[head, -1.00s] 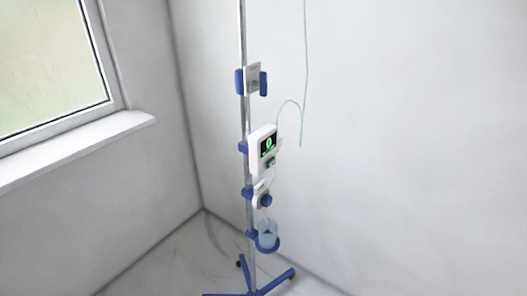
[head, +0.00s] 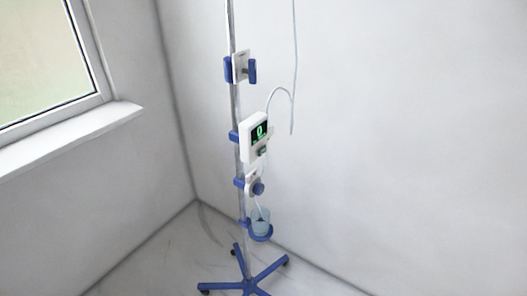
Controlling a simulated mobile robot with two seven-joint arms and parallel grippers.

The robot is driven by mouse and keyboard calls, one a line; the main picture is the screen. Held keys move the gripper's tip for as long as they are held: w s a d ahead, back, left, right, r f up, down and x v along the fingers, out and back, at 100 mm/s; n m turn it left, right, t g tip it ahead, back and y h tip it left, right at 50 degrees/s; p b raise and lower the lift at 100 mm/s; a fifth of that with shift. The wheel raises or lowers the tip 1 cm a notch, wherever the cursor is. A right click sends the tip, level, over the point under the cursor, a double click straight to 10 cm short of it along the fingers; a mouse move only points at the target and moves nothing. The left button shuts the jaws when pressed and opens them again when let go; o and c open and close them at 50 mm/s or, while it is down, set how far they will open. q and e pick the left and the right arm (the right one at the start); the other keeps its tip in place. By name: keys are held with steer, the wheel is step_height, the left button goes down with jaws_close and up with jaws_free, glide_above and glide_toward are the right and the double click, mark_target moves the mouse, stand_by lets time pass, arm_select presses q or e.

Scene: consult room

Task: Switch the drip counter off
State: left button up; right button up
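The drip counter (head: 254,138) is a white box clamped on a metal pole (head: 235,105) by a blue bracket. Its dark screen (head: 259,132) is lit and shows a green digit that looks like 0. A small green-tinted part (head: 262,151) sits below the screen; I cannot make out its detail. Neither of my grippers shows in the head view.
The pole has a blue wheeled base (head: 247,284). Above the counter is a white and blue clamp (head: 240,69); below are a blue knob (head: 258,188) and a cup (head: 261,222) in a blue holder. A thin tube (head: 295,60) hangs beside. A window sill (head: 75,136) is at left.

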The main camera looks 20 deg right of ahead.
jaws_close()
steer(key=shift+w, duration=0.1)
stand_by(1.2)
